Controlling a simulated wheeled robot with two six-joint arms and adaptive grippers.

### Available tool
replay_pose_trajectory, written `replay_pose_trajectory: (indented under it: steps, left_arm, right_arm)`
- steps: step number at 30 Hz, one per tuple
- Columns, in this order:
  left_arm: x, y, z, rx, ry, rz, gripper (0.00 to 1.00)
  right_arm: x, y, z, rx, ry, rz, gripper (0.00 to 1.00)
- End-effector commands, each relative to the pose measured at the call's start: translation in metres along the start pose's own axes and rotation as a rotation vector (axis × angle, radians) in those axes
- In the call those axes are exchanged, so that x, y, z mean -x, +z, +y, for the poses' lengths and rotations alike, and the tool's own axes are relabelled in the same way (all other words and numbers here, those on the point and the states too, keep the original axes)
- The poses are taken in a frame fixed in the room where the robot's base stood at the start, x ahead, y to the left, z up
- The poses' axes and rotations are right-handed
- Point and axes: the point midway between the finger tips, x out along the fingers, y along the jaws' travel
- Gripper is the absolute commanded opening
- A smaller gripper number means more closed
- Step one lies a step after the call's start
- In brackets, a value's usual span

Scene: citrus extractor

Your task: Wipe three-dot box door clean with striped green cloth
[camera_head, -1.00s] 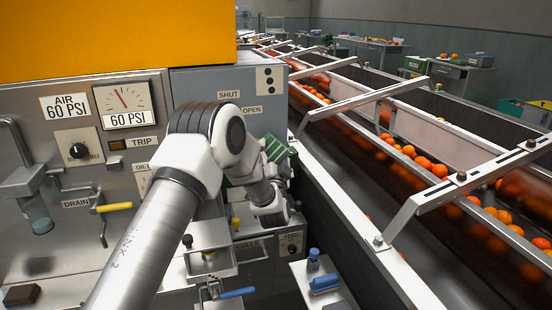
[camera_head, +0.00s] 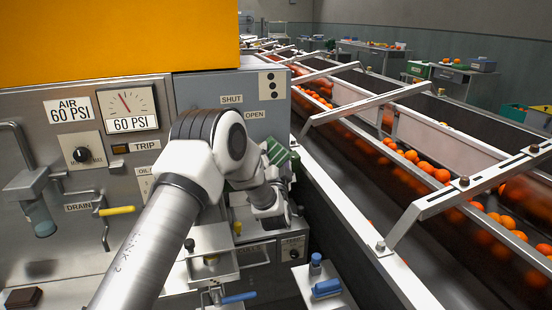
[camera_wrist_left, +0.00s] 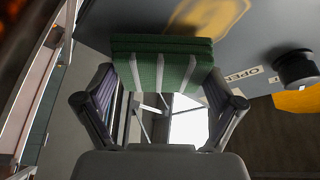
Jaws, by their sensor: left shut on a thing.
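The three-dot box (camera_head: 205,92) is grey-blue, with a plate of three black dots (camera_head: 272,86) at its upper right and SHUT and OPEN labels. In the left wrist view its grey door (camera_wrist_left: 262,28) fills the top, with a yellow-brown smear (camera_wrist_left: 207,14) on it. My left gripper (camera_head: 279,166) is at the box's lower right and hides part of it. It is shut on the striped green cloth (camera_head: 277,151), a folded pad with white stripes (camera_wrist_left: 160,70). I cannot tell whether the cloth touches the door. My right gripper is not in view.
A black knob (camera_wrist_left: 295,68) sticks out beside the OPEN label. The steel panel left of the box carries a gauge (camera_head: 128,107) and a yellow-handled valve (camera_head: 117,210). A conveyor of oranges (camera_head: 425,165) with metal crossbars runs close on the right. A blue-handled item (camera_head: 326,288) lies below.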

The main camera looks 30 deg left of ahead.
Motion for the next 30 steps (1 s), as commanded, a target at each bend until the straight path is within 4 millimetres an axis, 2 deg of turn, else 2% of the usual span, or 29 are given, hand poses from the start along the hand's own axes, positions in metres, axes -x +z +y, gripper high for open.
replay_pose_trajectory:
  steps: [17, 30]
  left_arm:
    - [-0.009, 0.004, -0.001, 0.0, -0.001, 0.001, 0.65]
    - [0.001, 0.025, -0.025, 0.0, -0.001, -0.001, 0.65]
  right_arm:
    - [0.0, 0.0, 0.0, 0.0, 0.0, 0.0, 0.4]
    - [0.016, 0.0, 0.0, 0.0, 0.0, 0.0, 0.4]
